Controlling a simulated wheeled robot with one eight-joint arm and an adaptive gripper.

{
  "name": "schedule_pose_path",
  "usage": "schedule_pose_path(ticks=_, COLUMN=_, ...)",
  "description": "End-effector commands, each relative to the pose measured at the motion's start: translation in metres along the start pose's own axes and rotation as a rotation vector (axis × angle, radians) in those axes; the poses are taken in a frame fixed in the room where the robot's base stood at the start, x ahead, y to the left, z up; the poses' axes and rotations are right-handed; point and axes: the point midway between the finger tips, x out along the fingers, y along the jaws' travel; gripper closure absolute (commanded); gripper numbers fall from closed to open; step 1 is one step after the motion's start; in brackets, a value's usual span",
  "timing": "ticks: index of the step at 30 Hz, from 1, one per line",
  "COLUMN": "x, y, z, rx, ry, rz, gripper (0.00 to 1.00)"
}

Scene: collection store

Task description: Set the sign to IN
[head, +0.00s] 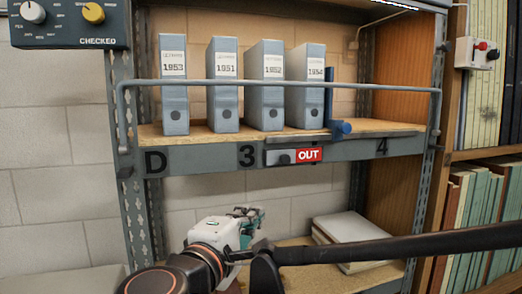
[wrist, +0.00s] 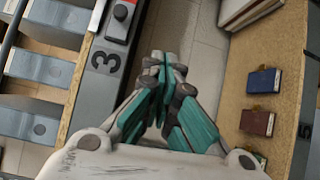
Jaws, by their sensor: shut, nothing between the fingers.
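The sign (head: 308,155) is on the shelf's front edge between the 3 and the 4. It reads OUT in white on red, at the right of a grey holder (head: 276,159) with a dark round knob at its left. In the wrist view part of the sign's red (wrist: 121,12) shows at the top edge, cut off by the frame. My gripper (head: 257,215) is below and left of the sign in the head view, apart from it. Its teal fingers (wrist: 163,62) are closed together and empty.
Grey file boxes (head: 225,85) labelled with years stand on the shelf behind a grey rail (head: 285,83). A blue clamp-like piece (head: 341,128) sits at the shelf edge, right of the sign. Below lie pale flat boxes (head: 350,232) and small books (wrist: 263,82).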

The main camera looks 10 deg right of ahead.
Motion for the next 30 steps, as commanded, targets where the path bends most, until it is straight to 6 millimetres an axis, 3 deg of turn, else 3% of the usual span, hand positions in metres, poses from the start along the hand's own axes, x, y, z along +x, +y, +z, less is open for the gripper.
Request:
schedule_pose_path(ticks=1, x=-0.006, y=0.02, z=-0.007, rx=-0.01, ry=0.009, rz=0.035, gripper=1.0)
schedule_pose_path(ticks=3, x=-0.013, y=0.035, z=-0.014, rx=-0.02, ry=0.014, rz=0.076, gripper=1.0)
schedule_pose_path(ticks=7, x=-0.02, y=0.051, z=-0.021, rx=-0.03, ry=0.019, rz=0.121, gripper=1.0)
schedule_pose_path(ticks=21, x=-0.018, y=0.053, z=-0.021, rx=-0.033, ry=0.018, rz=0.131, gripper=1.0)
schedule_pose_path(ticks=30, x=0.021, y=0.059, z=-0.021, rx=-0.033, ry=0.014, rz=0.13, gripper=1.0)
